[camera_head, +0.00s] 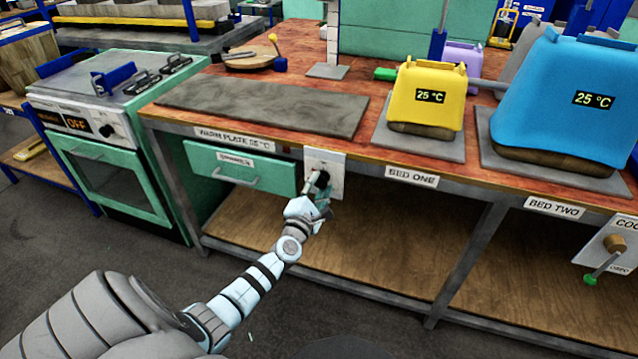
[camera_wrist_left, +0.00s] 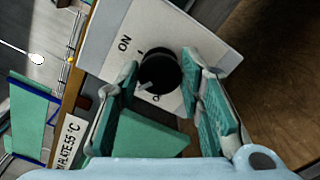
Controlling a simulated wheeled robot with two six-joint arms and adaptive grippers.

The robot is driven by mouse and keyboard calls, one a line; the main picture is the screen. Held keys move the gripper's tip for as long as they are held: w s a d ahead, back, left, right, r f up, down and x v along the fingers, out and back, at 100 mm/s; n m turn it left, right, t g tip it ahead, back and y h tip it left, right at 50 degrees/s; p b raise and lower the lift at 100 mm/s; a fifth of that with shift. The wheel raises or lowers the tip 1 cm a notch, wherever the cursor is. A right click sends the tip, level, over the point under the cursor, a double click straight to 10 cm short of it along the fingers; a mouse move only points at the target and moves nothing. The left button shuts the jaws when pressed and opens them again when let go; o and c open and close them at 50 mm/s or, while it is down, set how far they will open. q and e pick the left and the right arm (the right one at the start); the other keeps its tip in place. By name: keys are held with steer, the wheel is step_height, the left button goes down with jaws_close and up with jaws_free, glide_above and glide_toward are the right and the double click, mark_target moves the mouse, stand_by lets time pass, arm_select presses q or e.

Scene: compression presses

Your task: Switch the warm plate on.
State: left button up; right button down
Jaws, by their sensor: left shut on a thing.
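The warm plate (camera_head: 265,105) is a flat grey slab on the bench top, behind a label reading WARM PLATE 55 °C (camera_head: 232,138). Below the bench edge, a pale switch panel (camera_head: 338,162) carries a black round knob (camera_wrist_left: 160,72). In the left wrist view, ON is printed at the panel's upper left, and a partly hidden "O" shows below the knob. The knob's white mark points lower left, nearer the "O" than ON. My left gripper (camera_head: 321,187) is shut on the knob, one finger on each side. My right gripper is out of view.
A green drawer (camera_head: 240,168) is left of the panel, with an open wooden shelf below. A green oven reading OFF (camera_head: 110,150) stands at the left. Yellow (camera_head: 430,80) and blue (camera_head: 575,110) presses, both showing 25 °C, stand right.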

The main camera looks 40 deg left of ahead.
arm_select(q)
steer(key=m+p, duration=0.2)
steer(key=m, duration=0.4)
steer(key=shift+d, duration=0.1)
steer(key=m+p, duration=0.1)
steer(key=m, duration=0.2)
steer(key=shift+f, duration=0.1)
steer(key=shift+m, duration=1)
steer(key=shift+f+m+p, duration=0.1)
steer(key=shift+m+p, duration=0.3)
steer(key=shift+m, duration=0.2)
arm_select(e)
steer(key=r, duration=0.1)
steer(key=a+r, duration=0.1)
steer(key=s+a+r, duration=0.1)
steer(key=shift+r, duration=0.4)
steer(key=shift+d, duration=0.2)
arm_select(q)
steer(key=o, duration=1.1)
steer(key=shift+s, duration=0.1)
